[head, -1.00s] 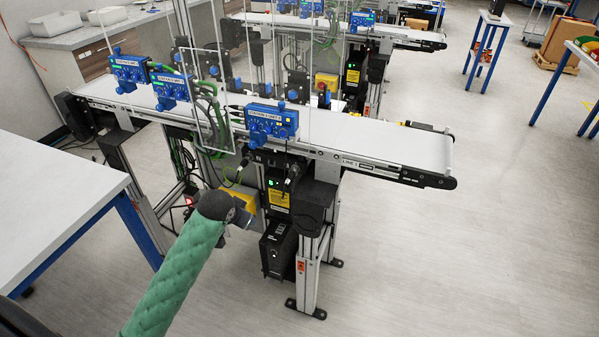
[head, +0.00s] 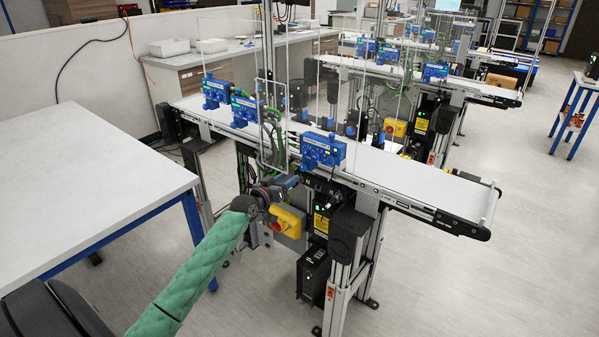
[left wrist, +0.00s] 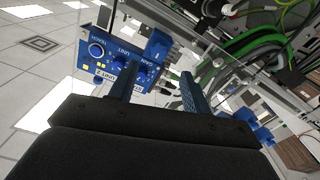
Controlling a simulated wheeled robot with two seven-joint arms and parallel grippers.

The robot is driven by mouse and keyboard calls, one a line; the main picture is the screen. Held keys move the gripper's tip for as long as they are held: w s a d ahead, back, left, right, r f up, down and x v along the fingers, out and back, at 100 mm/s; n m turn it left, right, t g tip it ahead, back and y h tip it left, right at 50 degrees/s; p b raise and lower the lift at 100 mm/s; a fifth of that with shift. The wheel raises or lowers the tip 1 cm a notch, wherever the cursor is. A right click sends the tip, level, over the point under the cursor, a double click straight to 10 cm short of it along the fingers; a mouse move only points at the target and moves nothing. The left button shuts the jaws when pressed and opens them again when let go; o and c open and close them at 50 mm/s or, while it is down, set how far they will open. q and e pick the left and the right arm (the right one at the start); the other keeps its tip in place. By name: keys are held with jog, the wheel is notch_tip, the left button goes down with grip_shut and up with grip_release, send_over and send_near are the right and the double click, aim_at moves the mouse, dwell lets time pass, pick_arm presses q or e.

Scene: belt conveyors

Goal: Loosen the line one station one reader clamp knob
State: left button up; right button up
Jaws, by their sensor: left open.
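A blue station unit (head: 322,150) with small knobs stands on the near edge of the front belt, whose frame is marked LINE 1. My left gripper (head: 287,184) is below and left of it, just in front of the belt frame. In the left wrist view my open fingers (left wrist: 158,86) have nothing clearly between them. A blue panel (left wrist: 112,62) with several round knobs lies beyond the left finger, which partly covers it. I cannot tell which knob is the reader clamp knob. My right gripper is not seen.
Two more blue units (head: 215,93) stand farther left along the belt (head: 425,180). A clear upright panel (head: 272,125) and green cables are close to my left gripper. A yellow box (head: 288,222) hangs below. A white table (head: 90,190) is at the left.

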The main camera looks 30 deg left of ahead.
aim_at(302, 168)
pick_arm(q)
jog(key=w+p, duration=0.1)
jog(key=w, duration=0.1)
jog(key=w+p, duration=0.1)
jog(key=w, duration=0.2)
jog(key=shift+w+d+r, duration=0.1)
jog(key=shift+w+d, duration=0.1)
jog(key=shift+w, duration=0.1)
jog(key=shift+w+d, duration=0.2)
jog(key=shift+w, duration=0.6)
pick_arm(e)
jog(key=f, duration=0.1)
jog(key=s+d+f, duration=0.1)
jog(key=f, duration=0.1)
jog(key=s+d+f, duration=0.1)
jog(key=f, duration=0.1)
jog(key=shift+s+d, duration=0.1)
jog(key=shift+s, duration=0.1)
pick_arm(q)
jog(key=c, duration=1)
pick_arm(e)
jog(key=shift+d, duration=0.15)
